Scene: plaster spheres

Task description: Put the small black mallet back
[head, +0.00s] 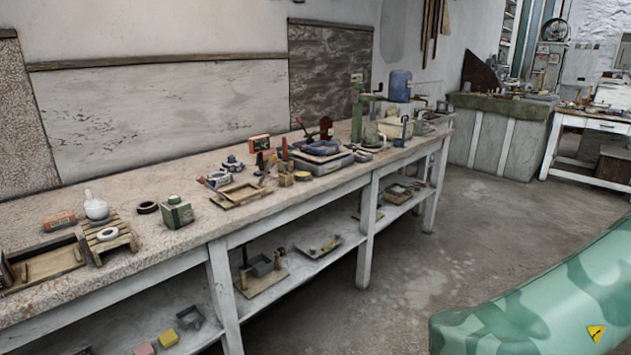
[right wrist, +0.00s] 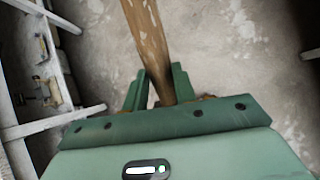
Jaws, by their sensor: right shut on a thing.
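In the right wrist view, my right gripper (right wrist: 159,84) is shut on a brown wooden handle (right wrist: 145,35) with pale worn patches. I take it as the handle of the small black mallet (right wrist: 152,58). It runs up out of the top of the picture, so no black head shows. The gripper holds it over the bare concrete floor, clear of the bench. The head view shows neither the mallet nor either gripper.
A long workbench (head: 330,184) runs along the left wall, crowded with tools, trays and boxes. Its lower shelf (head: 300,268) holds more items. A wooden tray (head: 50,266) lies at the near left. Open concrete floor (head: 480,235) lies right of the bench.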

